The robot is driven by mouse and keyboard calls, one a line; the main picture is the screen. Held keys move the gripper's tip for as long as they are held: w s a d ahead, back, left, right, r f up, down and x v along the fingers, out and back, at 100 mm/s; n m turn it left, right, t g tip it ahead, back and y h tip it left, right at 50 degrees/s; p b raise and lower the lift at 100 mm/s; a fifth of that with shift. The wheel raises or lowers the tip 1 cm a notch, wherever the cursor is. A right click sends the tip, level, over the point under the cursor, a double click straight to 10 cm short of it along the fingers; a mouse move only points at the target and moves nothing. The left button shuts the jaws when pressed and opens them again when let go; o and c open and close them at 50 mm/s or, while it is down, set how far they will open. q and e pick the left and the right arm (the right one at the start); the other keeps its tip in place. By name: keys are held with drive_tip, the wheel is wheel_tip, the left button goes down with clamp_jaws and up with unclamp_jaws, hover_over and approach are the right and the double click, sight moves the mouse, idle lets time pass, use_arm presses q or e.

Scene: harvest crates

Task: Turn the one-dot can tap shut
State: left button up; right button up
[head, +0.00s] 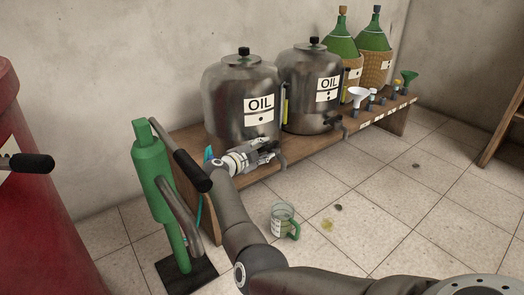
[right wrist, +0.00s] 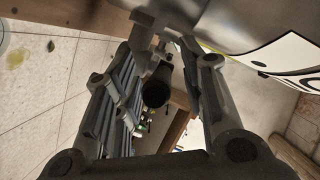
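The one-dot can (head: 225,100) is a dark steel drum at the left of the bench, its OIL label (head: 258,108) facing me. My right gripper (head: 268,150) is at the low front of this can, where its tap sits. The gripper largely hides the tap in the head view. In the right wrist view my right gripper (right wrist: 165,65) has its two fingers apart, with the dark tap (right wrist: 156,88) between them. I cannot tell whether the fingers touch it. My left gripper is in neither view.
A second OIL can (head: 305,90) with its own tap (head: 334,122) stands to the right on the bench (head: 310,146). A glass jug (head: 283,220) with a green handle stands on the floor beside a yellowish spill (head: 327,224). A green pump (head: 152,175) stands left of my right arm.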

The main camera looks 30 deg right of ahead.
drive_tip(key=o, duration=0.5)
drive_tip(key=r, duration=0.9)
drive_tip(key=shift+w+d+r, duration=0.2)
drive_tip(key=shift+r, duration=0.15)
drive_tip(key=shift+s+a+r, duration=0.2)
drive_tip(key=shift+a+r, duration=0.1)
drive_tip(key=shift+r, duration=0.4)
drive_tip(key=c, duration=0.5)
drive_tip(key=shift+a+f, duration=0.1)
drive_tip(key=shift+a, duration=0.05)
drive_tip(key=shift+w+f, duration=0.1)
drive_tip(key=shift+f, duration=0.3)
drive_tip(key=shift+d, duration=0.2)
drive_tip(key=shift+f, duration=0.15)
